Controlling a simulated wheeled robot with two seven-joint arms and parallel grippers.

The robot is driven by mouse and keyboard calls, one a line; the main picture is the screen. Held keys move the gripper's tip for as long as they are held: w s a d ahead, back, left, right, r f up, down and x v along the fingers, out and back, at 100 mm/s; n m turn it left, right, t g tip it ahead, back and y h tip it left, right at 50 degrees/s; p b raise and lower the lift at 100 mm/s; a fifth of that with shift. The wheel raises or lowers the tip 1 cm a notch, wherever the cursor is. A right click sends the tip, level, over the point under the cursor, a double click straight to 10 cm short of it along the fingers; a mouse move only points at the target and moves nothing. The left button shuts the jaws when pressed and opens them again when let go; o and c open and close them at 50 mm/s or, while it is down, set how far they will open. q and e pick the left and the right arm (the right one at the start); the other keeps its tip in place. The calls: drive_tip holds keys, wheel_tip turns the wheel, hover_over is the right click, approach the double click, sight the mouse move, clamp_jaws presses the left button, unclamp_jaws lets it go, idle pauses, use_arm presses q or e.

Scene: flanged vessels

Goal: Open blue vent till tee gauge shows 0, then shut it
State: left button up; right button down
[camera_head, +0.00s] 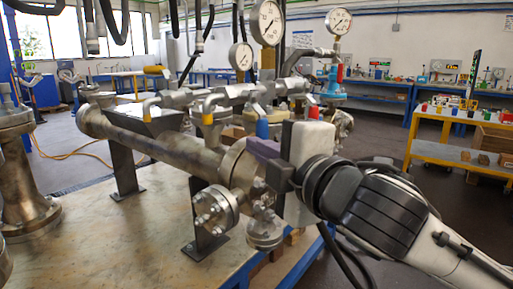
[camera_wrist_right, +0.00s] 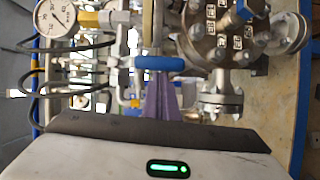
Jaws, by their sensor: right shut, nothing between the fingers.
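A blue valve handle (camera_head: 262,128) stands among the pipework on the flanged vessel (camera_head: 165,143). A blue handle (camera_wrist_right: 160,63) also shows in the right wrist view, just beyond my fingertips. My right gripper (camera_head: 262,150) has purple fingers, shut and empty, close by the blue handle; I cannot tell whether they touch it. The fingers also show in the wrist view (camera_wrist_right: 162,95). Three round gauges show in the head view: left (camera_head: 241,56), middle (camera_head: 267,22) and right (camera_head: 339,21). I cannot tell which is the tee gauge, and their readings are too small. My left gripper is not in view.
Yellow-handled valves (camera_head: 208,110) stand left of the blue handle. A red handle (camera_head: 313,112) is close to its right. Flanged stubs (camera_head: 215,208) stick out below my right gripper.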

drive_tip(key=shift+w+d, duration=0.1)
idle(0.4)
drive_tip(key=v, duration=1)
drive_tip(key=shift+p, duration=0.4)
